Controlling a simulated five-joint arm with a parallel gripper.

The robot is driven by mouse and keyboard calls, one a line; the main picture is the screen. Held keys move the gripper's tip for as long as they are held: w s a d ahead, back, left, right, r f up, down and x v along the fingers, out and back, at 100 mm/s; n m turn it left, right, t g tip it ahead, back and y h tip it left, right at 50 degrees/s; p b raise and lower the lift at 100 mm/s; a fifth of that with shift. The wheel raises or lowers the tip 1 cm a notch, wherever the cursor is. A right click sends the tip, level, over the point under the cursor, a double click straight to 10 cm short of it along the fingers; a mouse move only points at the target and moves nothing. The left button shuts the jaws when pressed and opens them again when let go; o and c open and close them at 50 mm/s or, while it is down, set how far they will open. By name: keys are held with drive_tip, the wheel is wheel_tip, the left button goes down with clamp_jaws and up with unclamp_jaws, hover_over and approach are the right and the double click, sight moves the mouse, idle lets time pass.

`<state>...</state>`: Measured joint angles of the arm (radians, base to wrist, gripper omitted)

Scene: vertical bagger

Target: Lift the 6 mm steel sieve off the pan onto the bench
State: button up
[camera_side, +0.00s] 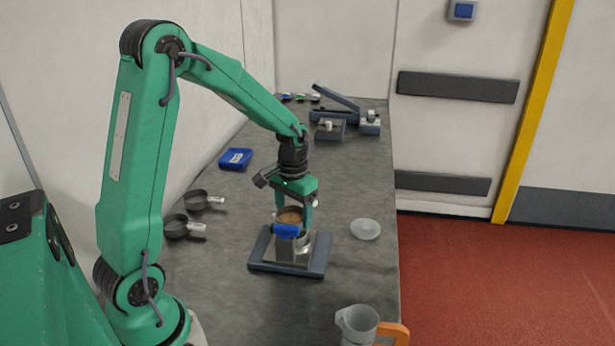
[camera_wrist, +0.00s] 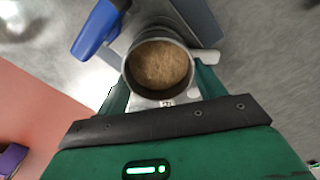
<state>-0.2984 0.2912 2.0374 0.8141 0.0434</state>
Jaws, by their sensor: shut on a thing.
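A round steel vessel with brown granular stuff in it, which I take for the sieve (camera_side: 289,210), is between the fingers of my gripper (camera_side: 293,216). In the wrist view the vessel (camera_wrist: 128,76) sits between both green fingertips, and my gripper (camera_wrist: 162,88) is shut on it. It looks roughly level. Below it in the side view is a shiny steel part (camera_side: 303,239), perhaps the pan, on a flat scale-like base (camera_side: 262,267). A blue handle-like part (camera_side: 285,230) is in front; it also shows in the wrist view (camera_wrist: 95,30). I cannot tell whether vessel and pan touch.
A clear dish (camera_side: 365,230) is right of the base. A jug (camera_side: 357,325) with an orange handle stands at the bench's near right. Two dark scoops (camera_side: 178,226) lie left. A blue box (camera_side: 235,158) and grey devices (camera_side: 330,128) are farther back.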

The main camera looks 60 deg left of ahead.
sight(293, 220)
drive_tip(key=shift+r, duration=0.25)
idle(0.3)
drive_tip(key=shift+r, duration=1.55)
drive_tip(key=shift+a, duration=0.1)
drive_tip(key=a+n, duration=0.6)
drive_tip(key=a, duration=0.2)
drive_tip(key=shift+s+a+f, duration=0.25)
drive_tip(key=shift+s+a, duration=0.05)
drive_tip(key=shift+s, duration=0.05)
drive_tip(key=a+f, duration=0.2)
drive_tip(key=a, duration=0.1)
drive_tip(key=s+a+f, duration=0.1)
drive_tip(key=a+f, duration=0.1)
drive_tip(key=a, duration=0.2)
drive_tip(key=s+a+f, duration=0.1)
drive_tip(key=a+f, duration=0.2)
drive_tip(key=a, duration=0.1)
drive_tip(key=shift+s+a, duration=0.2)
drive_tip(key=shift+f, duration=0.1)
drive_tip(key=shift+f, duration=1.9)
drive_tip(key=shift+f, duration=0.1)
